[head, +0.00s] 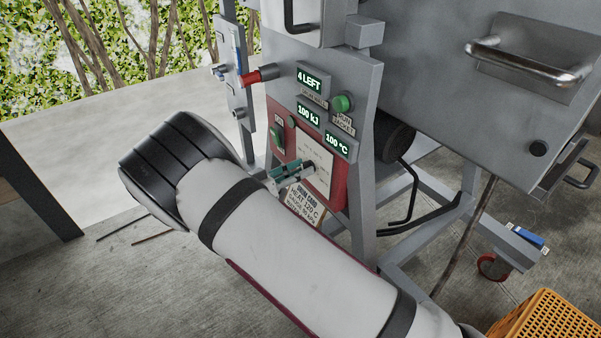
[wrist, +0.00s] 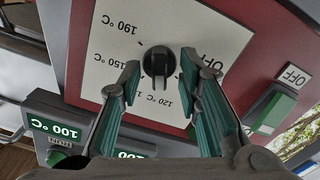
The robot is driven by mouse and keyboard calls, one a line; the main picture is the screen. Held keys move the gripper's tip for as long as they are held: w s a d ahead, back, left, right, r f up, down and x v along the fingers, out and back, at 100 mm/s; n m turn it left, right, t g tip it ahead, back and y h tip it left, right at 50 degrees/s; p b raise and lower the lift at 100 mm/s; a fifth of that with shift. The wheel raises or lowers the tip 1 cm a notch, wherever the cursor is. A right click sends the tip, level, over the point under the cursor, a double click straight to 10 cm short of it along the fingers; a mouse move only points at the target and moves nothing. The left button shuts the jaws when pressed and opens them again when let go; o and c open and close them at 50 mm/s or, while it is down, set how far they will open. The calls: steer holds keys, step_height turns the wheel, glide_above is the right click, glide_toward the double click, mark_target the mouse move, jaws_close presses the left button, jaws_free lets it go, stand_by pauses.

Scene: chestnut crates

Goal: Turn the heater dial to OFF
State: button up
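The heater dial (wrist: 158,62) is a black knob on a white plate (wrist: 112,45) marked OFF, 120, 150 and 190 °C, upside down in the wrist view. My gripper (wrist: 160,75) is open, with a teal-padded finger on each side of the dial. I cannot tell whether the fingers touch it. In the head view my gripper (head: 284,176) is at the white plate (head: 317,160), partly hidden by my arm.
The red panel (head: 339,190) also has a green switch (wrist: 272,112) with an OFF label, near the right finger. Displays (head: 310,82) read 4 LEFT, 100 kJ and 100 °C, with a green button (head: 343,103) beside them. A red-handled lever (head: 258,75) sticks out above left.

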steer(key=shift+w+d, duration=0.15)
steer(key=shift+d, duration=0.1)
jaws_close()
steer(key=shift+n, duration=0.3)
steer(key=shift+w+d+n+p, duration=0.1)
steer(key=shift+n+p, duration=1.75)
steer(key=shift+n, duration=6.75)
